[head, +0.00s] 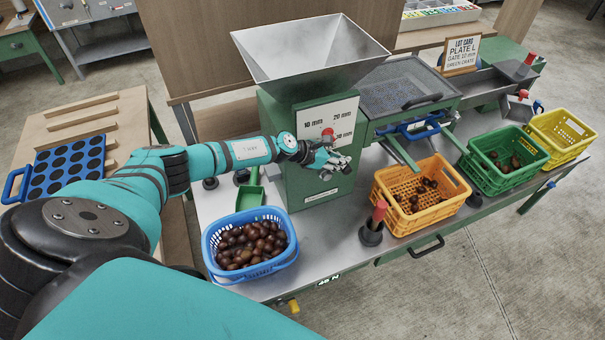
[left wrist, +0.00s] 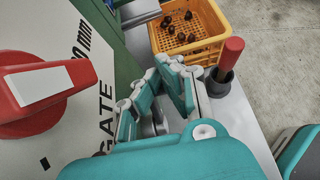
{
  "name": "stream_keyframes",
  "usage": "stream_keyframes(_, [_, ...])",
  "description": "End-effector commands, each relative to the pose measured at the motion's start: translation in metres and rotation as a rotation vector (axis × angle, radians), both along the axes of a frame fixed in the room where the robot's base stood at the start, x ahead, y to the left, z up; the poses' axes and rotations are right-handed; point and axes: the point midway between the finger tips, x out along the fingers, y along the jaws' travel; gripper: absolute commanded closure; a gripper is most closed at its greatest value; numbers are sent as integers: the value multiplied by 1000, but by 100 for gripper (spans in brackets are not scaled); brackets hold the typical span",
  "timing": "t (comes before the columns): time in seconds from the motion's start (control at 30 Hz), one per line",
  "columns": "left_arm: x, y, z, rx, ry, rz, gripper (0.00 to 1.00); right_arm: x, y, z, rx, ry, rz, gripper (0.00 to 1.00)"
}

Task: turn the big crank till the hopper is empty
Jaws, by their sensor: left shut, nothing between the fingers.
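The grey metal hopper (head: 310,62) sits on top of the green machine (head: 285,165). Its sloped inner walls look bare, and I see no chestnuts in the part that shows. I cannot identify the big crank for certain. A red upright handle in a dark round base (head: 371,232) stands on the bench; it also shows in the left wrist view (left wrist: 230,58). My left gripper (head: 343,163) is shut and empty in front of the gate panel (head: 342,110), just below the red gate knob (head: 327,133). The wrist view shows the closed fingers (left wrist: 172,82) beside the red knob (left wrist: 45,92), apart from it.
A blue basket (head: 225,270) full of chestnuts stands at the bench's front left. Orange (head: 405,224), green (head: 490,180) and yellow (head: 555,150) crates stand to the right; the orange and green ones hold some chestnuts. A lot card (head: 461,54) stands behind.

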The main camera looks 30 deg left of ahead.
Motion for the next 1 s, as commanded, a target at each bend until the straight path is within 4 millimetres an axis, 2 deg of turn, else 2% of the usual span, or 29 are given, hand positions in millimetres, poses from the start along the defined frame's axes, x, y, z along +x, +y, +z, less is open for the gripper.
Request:
stream_keyframes(0.4, [9, -7, -3, -1, -2, 0, 100, 0, 5, -7, 5, 0, -2, 44])
stream_keyframes(1.0, [5, -2, 0, 2, -1, 0, 100, 0, -2, -7, -2, 0, 2, 44])
